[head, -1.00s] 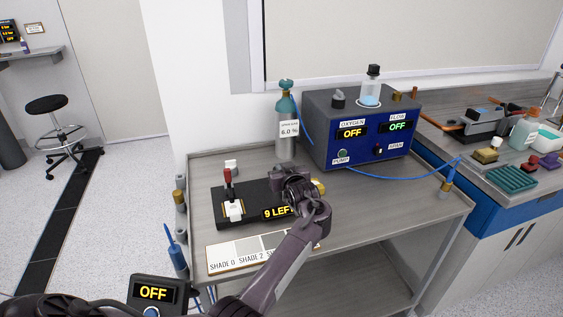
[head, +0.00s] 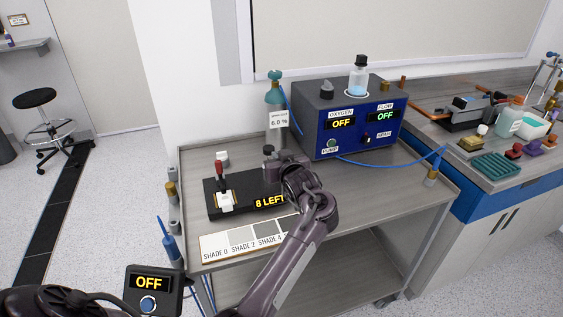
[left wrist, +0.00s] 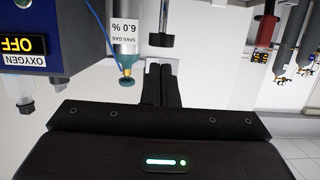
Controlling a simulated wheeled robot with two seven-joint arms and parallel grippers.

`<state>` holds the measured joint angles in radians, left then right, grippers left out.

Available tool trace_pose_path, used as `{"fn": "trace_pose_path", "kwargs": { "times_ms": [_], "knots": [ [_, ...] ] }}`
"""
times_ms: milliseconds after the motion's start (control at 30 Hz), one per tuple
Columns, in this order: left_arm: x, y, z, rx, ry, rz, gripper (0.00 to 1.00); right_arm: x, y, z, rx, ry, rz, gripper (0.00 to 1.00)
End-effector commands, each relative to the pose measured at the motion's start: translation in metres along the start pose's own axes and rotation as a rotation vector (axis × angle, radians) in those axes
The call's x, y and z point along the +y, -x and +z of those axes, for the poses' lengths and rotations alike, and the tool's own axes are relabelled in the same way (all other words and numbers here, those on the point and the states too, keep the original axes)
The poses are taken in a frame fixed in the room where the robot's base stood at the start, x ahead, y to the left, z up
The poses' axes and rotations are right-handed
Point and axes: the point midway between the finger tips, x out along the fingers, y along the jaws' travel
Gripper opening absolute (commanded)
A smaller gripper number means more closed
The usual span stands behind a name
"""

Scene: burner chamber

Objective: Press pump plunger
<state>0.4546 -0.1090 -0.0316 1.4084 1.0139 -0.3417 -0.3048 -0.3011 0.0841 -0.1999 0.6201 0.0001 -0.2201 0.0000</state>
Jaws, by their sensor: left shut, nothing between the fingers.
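The pump is a black box (head: 238,208) on the cart, with a red lever (head: 219,175), a white pad (head: 225,201) and a yellow display reading "8 LEFT" (head: 268,201). Its black plunger (head: 268,150) stands up at the box's back right, partly behind my left gripper (head: 284,170). The left wrist view is upside down; there the plunger's knob (left wrist: 160,40) is just beyond the shut fingertips (left wrist: 160,70), with a small gap between them. The left gripper is empty. My right gripper is not in view.
A teal gas cylinder (head: 275,105) stands behind the pump. A blue analyser (head: 350,125) with two "OFF" displays is to its right. A shade card (head: 240,240) lies in front of the pump. The cart's right side (head: 400,185) is mostly clear, crossed by a blue tube.

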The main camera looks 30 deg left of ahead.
Motion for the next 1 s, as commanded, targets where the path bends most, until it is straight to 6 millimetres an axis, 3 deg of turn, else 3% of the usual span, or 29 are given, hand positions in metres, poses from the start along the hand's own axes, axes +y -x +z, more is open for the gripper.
{"fn": "trace_pose_path", "kwargs": {
  "times_ms": [100, 300, 900, 1000],
  "knots": [
    [0.001, 0.018, 0.001, 0.000, 0.002, 0.002, 0.00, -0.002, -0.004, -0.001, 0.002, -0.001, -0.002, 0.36],
    [0.000, 0.030, -0.001, 0.002, 0.001, -0.001, 0.00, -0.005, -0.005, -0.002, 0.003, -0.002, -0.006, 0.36],
    [0.000, 0.030, -0.002, 0.002, 0.001, -0.001, 0.00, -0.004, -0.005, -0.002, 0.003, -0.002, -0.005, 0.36],
    [0.000, 0.027, -0.009, 0.005, 0.000, -0.003, 0.00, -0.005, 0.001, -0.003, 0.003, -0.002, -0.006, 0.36]
  ]
}}
